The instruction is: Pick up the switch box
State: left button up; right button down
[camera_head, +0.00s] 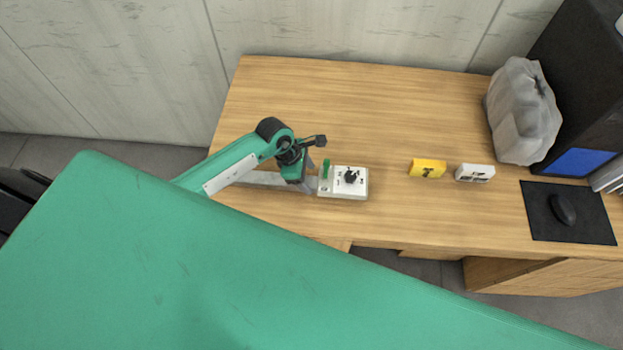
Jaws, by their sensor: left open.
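The switch box (358,187) is a small white box with a black rotary knob on top and a green piece at its left side. It sits on the wooden desk (330,105), left of the middle of its front part. My left gripper (312,181) is at the left end of the box, with its fingers low and close to it. The gripper is open. I cannot tell whether a finger touches the box. My right gripper does not show.
A yellow block (427,168) and a white socket-like block (474,173) lie to the right of the box. Farther right are a grey plastic bag (524,112), a black computer case (580,75) and a mouse (562,209) on a black pad (538,229). The desk's back left is clear.

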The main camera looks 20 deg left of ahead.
aim_at(312, 182)
pick_arm(q)
jog(key=shift+p+x, duration=0.35)
jog(key=shift+x, duration=0.7)
jog(key=shift+d+f, duration=0.25)
jog(key=shift+f, duration=0.3)
grip_shut()
jog(key=shift+w, duration=0.1)
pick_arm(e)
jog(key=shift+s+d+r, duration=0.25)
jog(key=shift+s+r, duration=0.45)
